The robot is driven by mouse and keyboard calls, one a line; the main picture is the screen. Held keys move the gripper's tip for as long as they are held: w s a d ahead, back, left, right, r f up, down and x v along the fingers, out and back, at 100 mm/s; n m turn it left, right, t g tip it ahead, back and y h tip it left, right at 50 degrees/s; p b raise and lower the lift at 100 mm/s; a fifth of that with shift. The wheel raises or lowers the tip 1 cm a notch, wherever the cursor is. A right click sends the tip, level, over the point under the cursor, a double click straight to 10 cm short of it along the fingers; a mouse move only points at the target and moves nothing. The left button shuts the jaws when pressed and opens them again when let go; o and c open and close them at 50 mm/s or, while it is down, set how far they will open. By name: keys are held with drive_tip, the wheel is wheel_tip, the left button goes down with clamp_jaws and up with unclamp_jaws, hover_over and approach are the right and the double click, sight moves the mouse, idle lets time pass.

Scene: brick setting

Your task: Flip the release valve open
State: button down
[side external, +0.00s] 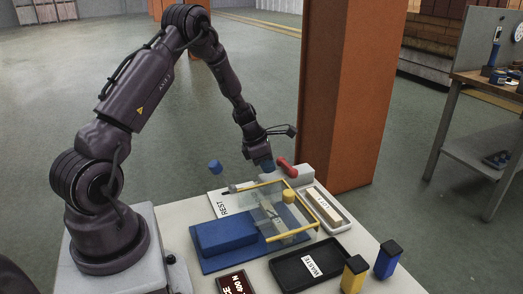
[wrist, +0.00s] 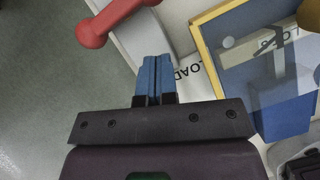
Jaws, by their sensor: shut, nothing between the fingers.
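The valve has a red lever (side external: 285,166) on a light grey block (side external: 304,178) at the table's far edge. In the wrist view the red lever (wrist: 103,25) is at the upper left, with a rounded red end, and lies slantwise up to the top edge. My gripper (side external: 267,166) is at the left end of the lever, over the far edge. In the wrist view its blue fingers (wrist: 154,62) are together and empty, just below and right of the lever, over the pale block. I cannot tell whether they touch it. The lever's pivot is not clearly visible.
A clear guard with a yellow frame (side external: 287,185) stands beside a blue block (side external: 225,236). A tray with a pale bar (side external: 323,206), a black tray (side external: 295,270), a yellow post (side external: 353,274) and a blue post (side external: 387,259) lie nearer. An orange pillar (side external: 345,90) rises behind.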

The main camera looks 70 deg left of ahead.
sight(284, 165)
drive_tip(key=shift+w+d, duration=0.2)
drive_tip(key=shift+w, duration=0.45)
drive_tip(key=shift+w+d, duration=0.25)
drive_tip(key=shift+w, duration=0.35)
drive_tip(key=shift+w+d, duration=0.2)
drive_tip(key=shift+w, duration=0.45)
drive_tip(key=shift+n, duration=0.3)
drive_tip(key=shift+d+n+y, duration=0.1)
drive_tip(key=shift+n+y, duration=0.2)
drive_tip(key=shift+n, duration=0.2)
drive_tip(key=shift+w+d+n, duration=0.1)
drive_tip(key=shift+w+n, duration=0.05)
drive_tip(key=shift+n, duration=0.55)
